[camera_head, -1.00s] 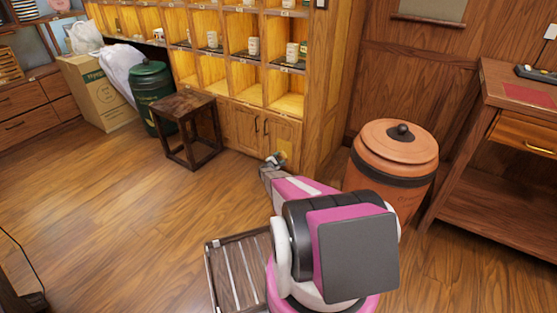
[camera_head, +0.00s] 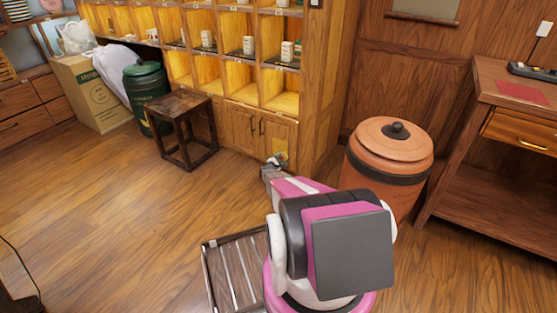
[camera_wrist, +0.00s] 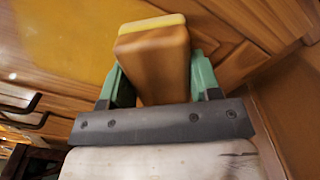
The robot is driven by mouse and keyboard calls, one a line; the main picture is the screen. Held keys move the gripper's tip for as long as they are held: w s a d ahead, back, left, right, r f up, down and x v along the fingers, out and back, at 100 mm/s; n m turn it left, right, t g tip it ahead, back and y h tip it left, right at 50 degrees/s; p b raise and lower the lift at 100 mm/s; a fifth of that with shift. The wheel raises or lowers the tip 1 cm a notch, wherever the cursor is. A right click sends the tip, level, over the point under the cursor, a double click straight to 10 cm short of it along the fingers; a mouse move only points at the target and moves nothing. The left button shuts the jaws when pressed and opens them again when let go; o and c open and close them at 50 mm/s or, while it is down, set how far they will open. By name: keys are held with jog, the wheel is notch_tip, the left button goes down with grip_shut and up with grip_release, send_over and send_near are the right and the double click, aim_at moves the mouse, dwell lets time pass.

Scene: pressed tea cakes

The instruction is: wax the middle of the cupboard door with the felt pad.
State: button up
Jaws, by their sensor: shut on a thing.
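In the wrist view my gripper (camera_wrist: 159,88) is shut on the felt pad (camera_wrist: 152,52), a block with a brown body and a yellow layer at its far end. The pad lies between the two green fingers. The cupboard door (camera_head: 278,136) is the right one of a wooden pair below the shelves; in the wrist view its panel (camera_wrist: 60,40) fills the upper left behind the pad. In the head view my gripper (camera_head: 275,163) is small and in front of this door's lower part. I cannot tell whether the pad touches the door.
A dark wooden stool (camera_head: 186,130) stands left of the doors. A large lidded clay jar (camera_head: 388,165) stands close on the right, with a side table (camera_head: 490,150) beyond it. Dark door handles (camera_wrist: 20,106) show in the wrist view. Open floor lies at the left.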

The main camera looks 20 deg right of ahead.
jog(key=shift+w+a, duration=0.6)
jog(key=shift+w, duration=0.25)
jog(key=shift+w+a, duration=0.55)
jog(key=shift+w, duration=0.3)
jog(key=v, duration=0.6)
jog(key=shift+s+a, duration=0.1)
jog(key=shift+s, duration=0.05)
jog(key=v, duration=0.2)
jog(key=shift+s+a, duration=0.25)
jog(key=shift+a, duration=0.05)
